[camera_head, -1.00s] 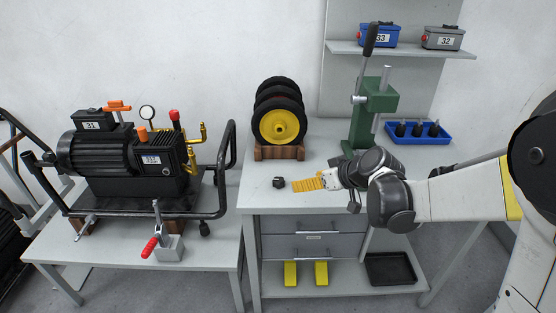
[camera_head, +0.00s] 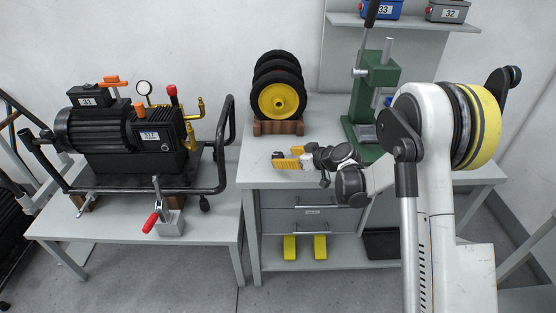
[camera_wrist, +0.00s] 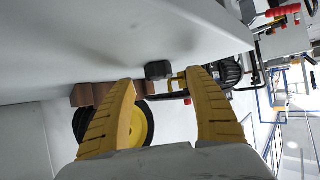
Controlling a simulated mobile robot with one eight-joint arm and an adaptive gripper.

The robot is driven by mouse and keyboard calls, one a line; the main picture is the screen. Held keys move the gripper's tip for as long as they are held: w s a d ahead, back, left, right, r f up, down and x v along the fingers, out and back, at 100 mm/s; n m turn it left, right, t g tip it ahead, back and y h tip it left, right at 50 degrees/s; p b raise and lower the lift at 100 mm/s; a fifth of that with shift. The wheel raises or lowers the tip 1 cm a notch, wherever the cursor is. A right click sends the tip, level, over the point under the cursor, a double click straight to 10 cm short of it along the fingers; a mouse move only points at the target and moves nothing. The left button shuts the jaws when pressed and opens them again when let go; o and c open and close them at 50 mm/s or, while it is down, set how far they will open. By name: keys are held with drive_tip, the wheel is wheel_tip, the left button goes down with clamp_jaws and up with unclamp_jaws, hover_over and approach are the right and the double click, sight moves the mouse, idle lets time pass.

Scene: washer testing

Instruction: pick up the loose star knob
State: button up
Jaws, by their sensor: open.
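The loose star knob is a small black piece on the grey workbench top (camera_head: 258,178). In the wrist view the knob (camera_wrist: 158,70) shows between and just past the tips of my two yellow fingers. In the head view the knob (camera_head: 278,155) is mostly hidden at the tips of my gripper (camera_head: 280,161). My gripper is open, low over the bench, pointing left. The fingers stand on either side of the knob in the wrist view; I cannot tell whether they touch it.
Yellow-hubbed wheels (camera_head: 278,100) stand in a wooden block (camera_head: 278,127) behind the gripper. A green press (camera_head: 376,90) stands to the right. A black pump unit (camera_head: 120,140) in a tube frame is on the left table. The bench's front left is clear.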

sight(280, 155)
drive_tip(key=b+x, duration=0.2)
drive_tip(key=x, duration=0.2)
drive_tip(key=shift+w+a+f, duration=0.1)
drive_tip(key=shift+w+a, duration=0.1)
drive_tip(key=shift+w, duration=0.1)
drive_tip(key=c, duration=1.3)
